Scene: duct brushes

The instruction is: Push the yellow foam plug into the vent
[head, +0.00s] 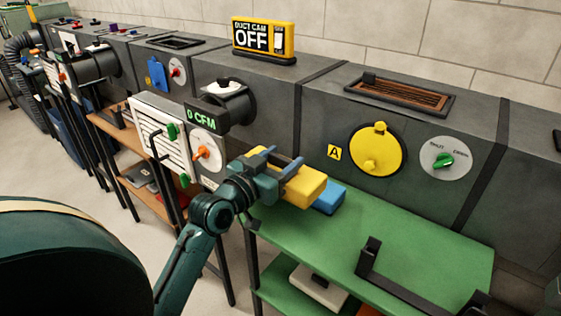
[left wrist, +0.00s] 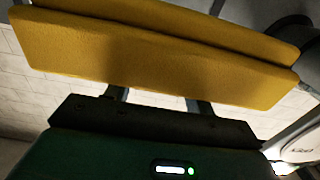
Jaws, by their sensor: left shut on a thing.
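My left gripper (head: 280,176) is shut on the yellow foam plug (head: 306,188), a block held above the left end of the green bench. In the left wrist view the plug (left wrist: 160,55) spans the upper part of the picture, and much of the fingers is hidden behind it. A white slatted vent (head: 156,137) is on the duct front, left of my gripper. Another vent, a brown slatted one (head: 398,95) in a dark frame, is on the duct top to the right. The plug is apart from both. My right gripper is not in view.
A blue block (head: 330,197) lies on the green bench (head: 405,236) just behind the plug. A black bracket (head: 372,262) stands at the bench's front. The duct front carries a yellow round cover (head: 376,151) and a green-knob dial (head: 446,158). The bench's middle is clear.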

